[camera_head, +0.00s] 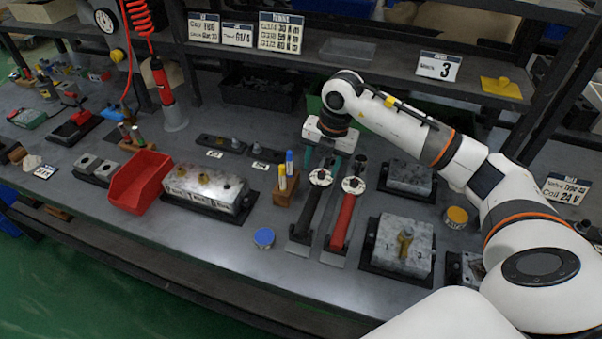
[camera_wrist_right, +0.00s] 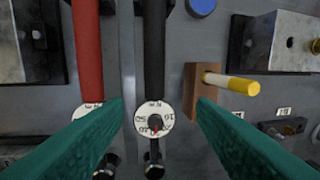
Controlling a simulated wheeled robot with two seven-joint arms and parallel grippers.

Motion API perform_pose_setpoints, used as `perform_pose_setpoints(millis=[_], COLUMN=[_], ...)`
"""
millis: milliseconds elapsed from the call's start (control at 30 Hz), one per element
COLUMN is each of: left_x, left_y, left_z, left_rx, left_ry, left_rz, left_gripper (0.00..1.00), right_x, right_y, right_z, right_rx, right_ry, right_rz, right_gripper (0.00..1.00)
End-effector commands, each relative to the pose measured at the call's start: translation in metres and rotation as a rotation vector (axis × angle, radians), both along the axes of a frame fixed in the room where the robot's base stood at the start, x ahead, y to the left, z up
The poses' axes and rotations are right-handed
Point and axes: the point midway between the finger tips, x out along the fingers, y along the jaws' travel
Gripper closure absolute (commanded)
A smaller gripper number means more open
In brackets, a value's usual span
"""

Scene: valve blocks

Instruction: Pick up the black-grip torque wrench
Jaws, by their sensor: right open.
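The black-grip torque wrench (camera_head: 308,212) lies on the bench with its round white dial toward the back. In the right wrist view, its black grip (camera_wrist_right: 154,45) runs up the middle, with the dial below. The red-grip torque wrench (camera_head: 344,218) lies parallel to its right in the head view; in the wrist view its red grip (camera_wrist_right: 88,50) is at the left. My right gripper (camera_head: 322,158) is open and empty over the dial end of the wrenches. In the wrist view, its teal fingers (camera_wrist_right: 159,102) appear on either side of the black wrench. My left gripper is out of view.
A wooden block (camera_head: 286,186) holding yellow and blue markers stands close beside the black-grip wrench. Valve blocks (camera_head: 402,243) stand to the right, and another valve block (camera_head: 208,188) and a red bin (camera_head: 139,181) to the left. The front bench strip is mostly clear.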

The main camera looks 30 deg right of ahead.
Motion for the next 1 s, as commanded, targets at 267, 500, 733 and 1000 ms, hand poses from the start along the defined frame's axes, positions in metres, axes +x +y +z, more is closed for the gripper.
perform_pose_setpoints(millis=[267, 500, 733, 1000], left_x=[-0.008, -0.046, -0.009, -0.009], left_y=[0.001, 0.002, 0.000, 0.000], left_z=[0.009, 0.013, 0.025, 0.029], left_rx=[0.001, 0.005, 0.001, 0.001], left_ry=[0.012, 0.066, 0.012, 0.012], left_rz=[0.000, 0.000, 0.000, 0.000], left_gripper=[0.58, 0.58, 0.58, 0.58], right_x=[0.002, 0.006, 0.010, 0.014], right_y=[0.001, 0.004, 0.005, 0.006], right_z=[-0.035, -0.064, -0.087, -0.117], right_rx=[-0.010, -0.010, -0.007, -0.008], right_ry=[0.010, 0.006, 0.008, 0.006], right_rz=[-0.006, -0.005, -0.006, -0.004], right_gripper=[0.49, 0.49, 0.49, 0.49])
